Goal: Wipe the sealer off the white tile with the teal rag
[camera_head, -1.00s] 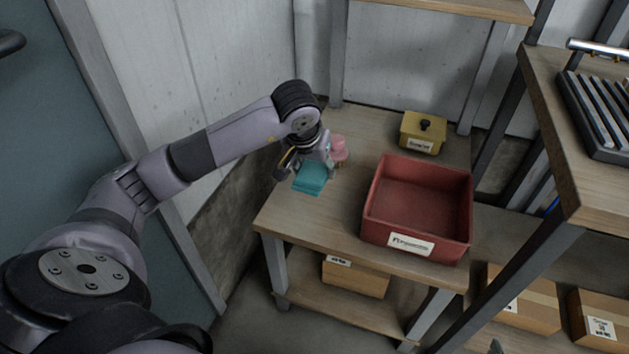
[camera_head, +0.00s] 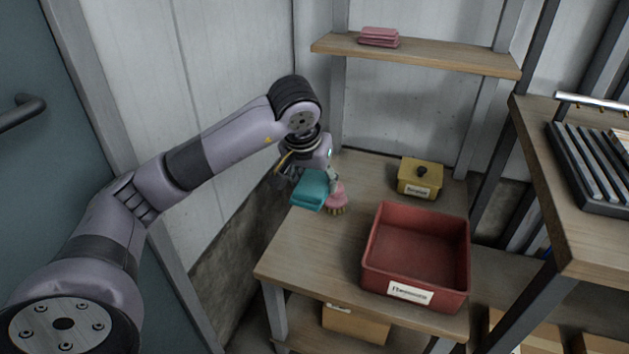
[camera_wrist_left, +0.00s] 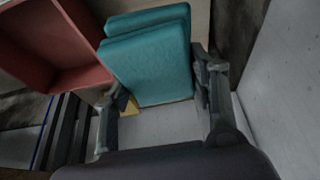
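The folded teal rag (camera_head: 310,190) is in my left gripper (camera_head: 316,177), raised above the left end of the wooden table (camera_head: 310,250). In the left wrist view the rag (camera_wrist_left: 150,62) sits between the two fingers (camera_wrist_left: 160,105), which are shut on it. The fingertips are partly hidden in the head view. I cannot make out a white tile or any sealer in either view. My right gripper is not in view.
A pink brush (camera_head: 336,198) stands just right of the rag. Pink folded cloths (camera_head: 379,38) lie on the shelf above. A dark ribbed rack (camera_head: 590,165) is on the right-hand bench.

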